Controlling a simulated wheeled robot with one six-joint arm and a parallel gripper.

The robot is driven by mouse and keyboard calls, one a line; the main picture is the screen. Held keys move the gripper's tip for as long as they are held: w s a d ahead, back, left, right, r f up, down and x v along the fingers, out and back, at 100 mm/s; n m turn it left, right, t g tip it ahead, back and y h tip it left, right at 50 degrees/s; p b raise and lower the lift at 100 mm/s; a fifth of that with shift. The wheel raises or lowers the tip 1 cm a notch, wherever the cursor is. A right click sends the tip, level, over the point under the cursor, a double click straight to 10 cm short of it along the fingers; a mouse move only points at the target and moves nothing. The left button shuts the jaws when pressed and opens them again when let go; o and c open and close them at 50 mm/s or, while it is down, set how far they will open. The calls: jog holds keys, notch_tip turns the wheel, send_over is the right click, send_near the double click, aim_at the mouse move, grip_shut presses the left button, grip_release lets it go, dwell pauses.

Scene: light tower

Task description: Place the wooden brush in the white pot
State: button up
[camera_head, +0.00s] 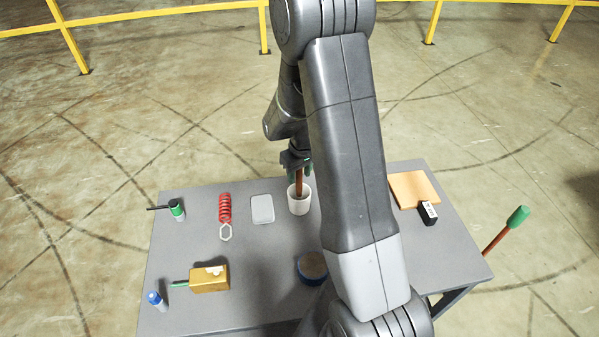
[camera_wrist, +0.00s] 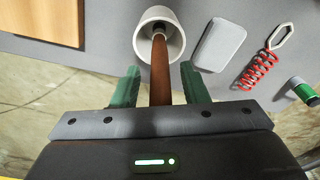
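The white pot (camera_head: 299,206) stands upright near the far edge of the grey table. The brown wooden brush (camera_head: 299,181) is in it, handle up and nearly upright; its lower end is inside the pot. In the wrist view, the brush (camera_wrist: 160,70) runs from between my fingers down into the pot (camera_wrist: 174,52). My gripper (camera_wrist: 160,78) is above the pot with its green fingers on either side of the handle. A gap shows on each side of the handle, so the fingers are open around it. In the head view, my gripper (camera_head: 297,162) is partly hidden.
On the grey table (camera_head: 250,312), a light grey pad (camera_head: 262,209) and red spring tool (camera_head: 225,210) lie left of the pot. A yellow box (camera_head: 209,279) is nearer. A wooden board (camera_head: 413,188) and black-and-white box (camera_head: 428,212) lie right. A blue round object (camera_head: 311,268) is near my arm.

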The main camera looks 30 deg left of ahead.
notch_tip(320, 180, up, 12)
jog(key=d+b, duration=0.1)
jog(key=shift+s+d, duration=0.15)
jog(key=shift+s, duration=0.2)
dwell(0.4)
